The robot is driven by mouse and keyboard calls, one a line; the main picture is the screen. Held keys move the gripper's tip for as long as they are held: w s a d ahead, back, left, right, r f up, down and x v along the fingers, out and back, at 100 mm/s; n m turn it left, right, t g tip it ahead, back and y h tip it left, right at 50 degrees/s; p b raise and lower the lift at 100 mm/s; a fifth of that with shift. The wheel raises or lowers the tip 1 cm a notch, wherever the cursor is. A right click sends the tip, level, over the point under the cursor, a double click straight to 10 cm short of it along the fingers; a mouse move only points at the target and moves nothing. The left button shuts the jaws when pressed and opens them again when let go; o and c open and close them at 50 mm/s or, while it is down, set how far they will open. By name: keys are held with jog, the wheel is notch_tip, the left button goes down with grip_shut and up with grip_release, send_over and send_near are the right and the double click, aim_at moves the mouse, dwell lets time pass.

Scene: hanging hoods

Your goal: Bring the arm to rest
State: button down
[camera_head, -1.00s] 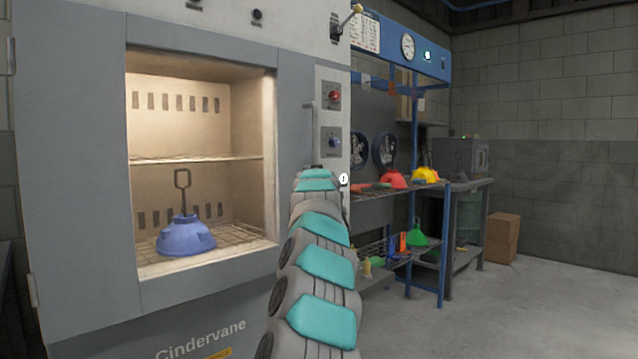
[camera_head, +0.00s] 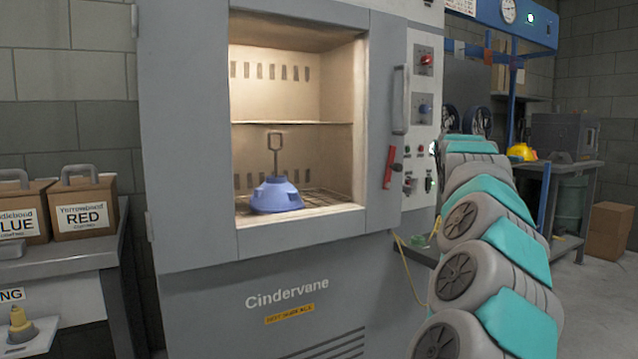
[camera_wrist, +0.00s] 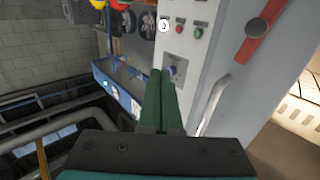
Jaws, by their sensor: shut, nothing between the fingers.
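My gripper (camera_wrist: 161,80) is shut and empty in the wrist view, its two dark green fingers lying together. The fingers point toward the oven's control panel (camera_wrist: 180,50), and the metal door handle (camera_wrist: 214,105) is just right of them. I cannot tell whether the fingers touch anything. In the head view my arm (camera_head: 490,230) stretches forward along the oven's right side; its far end hides the gripper.
The oven (camera_head: 200,290) has a lit chamber holding a blue hood (camera_head: 276,196) with an upright hook. A red lever (camera_head: 389,167) is beside the opening. Labelled boxes (camera_head: 85,207) stand on a left bench (camera_head: 90,258). A rack and a cardboard box (camera_head: 608,231) stand right.

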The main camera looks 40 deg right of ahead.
jog(key=w+a+f+n+t+y, duration=0.2)
jog(key=w+a+f+n+y, duration=0.15)
jog(key=w+a, duration=0.65)
jog(key=w+a+f+n+g+y, duration=0.1)
jog(key=w+a+f+n+y, duration=0.3)
jog(key=a, duration=0.6)
jog(key=a+f+m+y, duration=0.1)
jog(key=a+f+y, duration=0.1)
jog(key=a+f, duration=0.6)
jog(key=w+a+f+n+g+y, duration=0.15)
jog(key=a+f, duration=0.25)
jog(key=a, duration=0.8)
jog(key=s+a+f+n+g+y, duration=0.25)
jog(key=s+a+f, duration=0.35)
jog(key=a+f, duration=0.5)
jog(key=s+a+f+g, duration=0.3)
jog(key=s+a+f, duration=0.2)
jog(key=s, duration=0.5)
jog(key=s+a+f+g+y, duration=0.1)
jog(key=s+a+f, duration=0.4)
jog(key=s, duration=0.5)
jog(key=s+a+f+g, duration=0.4)
jog(key=s+a, duration=0.1)
jog(key=s, duration=0.5)
jog(key=shift+f+n+g+p, duration=0.3)
jog(key=shift+f+n+p, duration=0.1)
jog(key=shift+n+p, duration=0.05)
jog(key=shift+d+y, duration=0.1)
jog(key=shift+y, duration=0.15)
